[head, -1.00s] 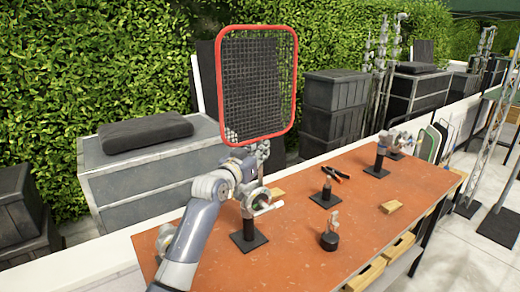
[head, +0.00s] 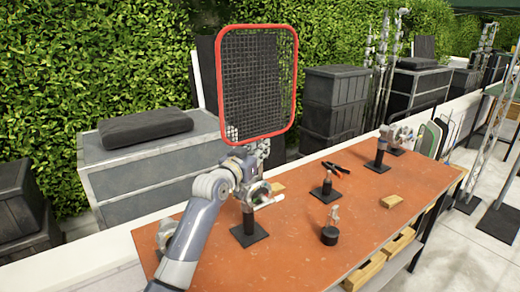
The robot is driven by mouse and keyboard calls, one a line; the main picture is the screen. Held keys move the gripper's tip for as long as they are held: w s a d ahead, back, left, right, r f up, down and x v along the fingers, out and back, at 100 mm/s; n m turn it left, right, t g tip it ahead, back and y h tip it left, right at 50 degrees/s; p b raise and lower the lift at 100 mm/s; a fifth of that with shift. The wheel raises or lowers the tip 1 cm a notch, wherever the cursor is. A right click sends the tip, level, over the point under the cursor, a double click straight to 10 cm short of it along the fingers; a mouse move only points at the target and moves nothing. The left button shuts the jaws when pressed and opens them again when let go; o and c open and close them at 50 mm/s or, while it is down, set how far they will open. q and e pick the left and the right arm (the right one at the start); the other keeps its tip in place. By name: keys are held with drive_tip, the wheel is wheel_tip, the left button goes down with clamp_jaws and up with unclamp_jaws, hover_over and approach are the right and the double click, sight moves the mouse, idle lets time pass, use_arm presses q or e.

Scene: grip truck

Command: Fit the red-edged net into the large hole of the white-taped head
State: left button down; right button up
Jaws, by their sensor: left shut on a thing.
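The red-edged net (head: 285,85), a dark mesh in a rounded red frame, stands upright above the far left of the orange table. My left gripper (head: 260,150) is shut on the net at its lower edge. A metal head on a short stand (head: 248,226) with a square black base is just below the gripper, partly hidden by my arm. Another metal head on a stand (head: 382,150) is at the far right of the table. I cannot make out white tape or the hole sizes on either. My right gripper is not in view.
The orange table (head: 290,250) also holds a short dark post on a base (head: 327,186), black pliers (head: 336,167), a small round-based piece (head: 330,235) and a wooden block (head: 391,201). Grey cases (head: 150,180) and a hedge stand behind.

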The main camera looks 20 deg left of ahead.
use_arm(q)
drive_tip(key=shift+f, duration=0.25)
drive_tip(key=shift+f+b, duration=1.15)
drive_tip(key=shift+f, duration=1)
drive_tip(key=c, duration=1.6)
unclamp_jaws()
drive_tip(key=shift+o, duration=0.2)
drive_tip(key=s+a, duration=0.2)
drive_tip(key=s, duration=1)
drive_tip(key=shift+a, duration=0.15)
drive_tip(key=shift+f, duration=0.1)
